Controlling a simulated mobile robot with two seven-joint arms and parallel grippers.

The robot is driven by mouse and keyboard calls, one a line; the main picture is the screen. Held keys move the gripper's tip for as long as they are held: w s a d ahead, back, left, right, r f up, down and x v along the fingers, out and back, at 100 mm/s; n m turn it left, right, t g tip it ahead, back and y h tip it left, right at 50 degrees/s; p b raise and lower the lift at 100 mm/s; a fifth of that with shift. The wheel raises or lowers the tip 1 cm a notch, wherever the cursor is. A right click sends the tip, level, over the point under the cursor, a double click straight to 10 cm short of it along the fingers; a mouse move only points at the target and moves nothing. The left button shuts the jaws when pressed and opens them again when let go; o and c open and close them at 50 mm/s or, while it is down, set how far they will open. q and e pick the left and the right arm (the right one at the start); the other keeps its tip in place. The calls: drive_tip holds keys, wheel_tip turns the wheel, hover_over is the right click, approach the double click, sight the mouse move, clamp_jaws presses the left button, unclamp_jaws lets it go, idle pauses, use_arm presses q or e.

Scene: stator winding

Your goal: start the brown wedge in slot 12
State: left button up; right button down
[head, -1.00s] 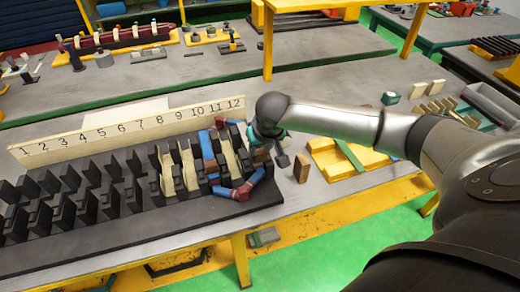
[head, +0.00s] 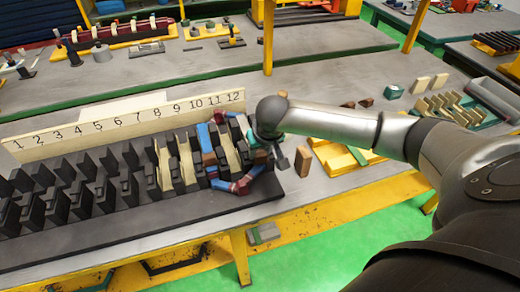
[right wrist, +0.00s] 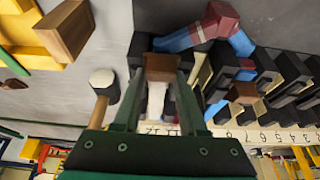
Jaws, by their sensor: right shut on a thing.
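My right gripper (right wrist: 160,75) is shut on the brown wedge (right wrist: 160,62), held between its green fingers at the slot 12 end of the stator. In the head view my right gripper (head: 266,142) is beside the last slot, under the number 12 on the board (head: 236,97); my wrist hides most of it and the wedge. The black stator block (head: 120,227) has red-and-blue coils (head: 243,184) and cream liners (head: 187,160) near its right end. I cannot tell whether the wedge touches slot 12. My left gripper is not in view.
A brown wooden block (head: 303,160) stands on the table just right of my gripper. A mallet (right wrist: 102,82) shows beside the gripper. A yellow fixture (head: 335,158) and a rack of cream pieces (head: 447,108) lie farther right.

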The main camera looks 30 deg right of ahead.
drive_tip(key=shift+f+p, duration=0.2)
drive_tip(key=shift+p, duration=0.15)
idle(1.0)
drive_tip(key=shift+w+d, duration=0.1)
drive_tip(key=shift+w, duration=0.3)
drive_tip(key=c, duration=0.6)
unclamp_jaws()
drive_tip(key=shift+o, duration=1)
drive_tip(key=shift+r, duration=0.55)
drive_tip(key=p+v, duration=0.1)
drive_tip(key=v, duration=0.6)
drive_tip(key=p+v, duration=0.1)
drive_tip(key=v, duration=0.6)
drive_tip(key=shift+s, duration=0.3)
